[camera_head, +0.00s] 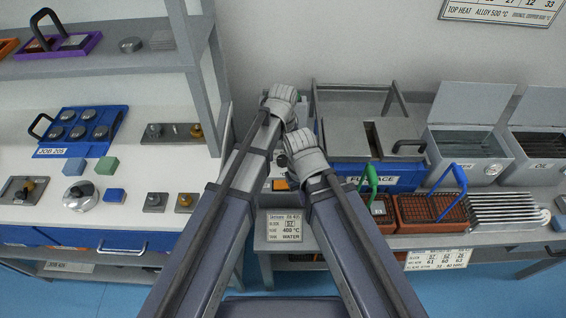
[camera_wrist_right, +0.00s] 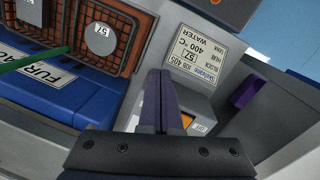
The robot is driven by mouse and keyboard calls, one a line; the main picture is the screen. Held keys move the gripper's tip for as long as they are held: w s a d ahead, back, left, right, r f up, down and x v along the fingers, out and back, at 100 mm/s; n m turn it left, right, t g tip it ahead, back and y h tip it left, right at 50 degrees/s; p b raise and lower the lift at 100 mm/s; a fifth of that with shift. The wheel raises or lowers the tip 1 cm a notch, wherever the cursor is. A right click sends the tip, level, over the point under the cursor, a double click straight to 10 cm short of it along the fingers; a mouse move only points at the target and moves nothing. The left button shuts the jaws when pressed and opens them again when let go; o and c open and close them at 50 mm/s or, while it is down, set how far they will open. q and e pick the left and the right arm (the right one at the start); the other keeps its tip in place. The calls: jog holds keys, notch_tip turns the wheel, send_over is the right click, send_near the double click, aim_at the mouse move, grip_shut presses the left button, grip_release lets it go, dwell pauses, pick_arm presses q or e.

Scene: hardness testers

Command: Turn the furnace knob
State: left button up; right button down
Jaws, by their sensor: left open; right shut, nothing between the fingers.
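The furnace (camera_head: 378,176) is a blue box with a grey top, right of my grippers in the head view; its blue labelled front also shows in the wrist view (camera_wrist_right: 55,92).
A card (camera_head: 285,225) reading 400 °C and WATER lies at the bench front. Wire baskets (camera_head: 430,207) with green and blue handles stand at the right, before open quench tanks (camera_head: 465,150). The left bench holds a blue tray (camera_head: 85,130) and several blocks.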

pick_arm(q)
notch_tip(320, 180, down, 2)
jog(key=shift+f+b, duration=0.1)
jog(key=shift+b, duration=0.5)
jog(key=shift+c, duration=0.2)
grip_shut()
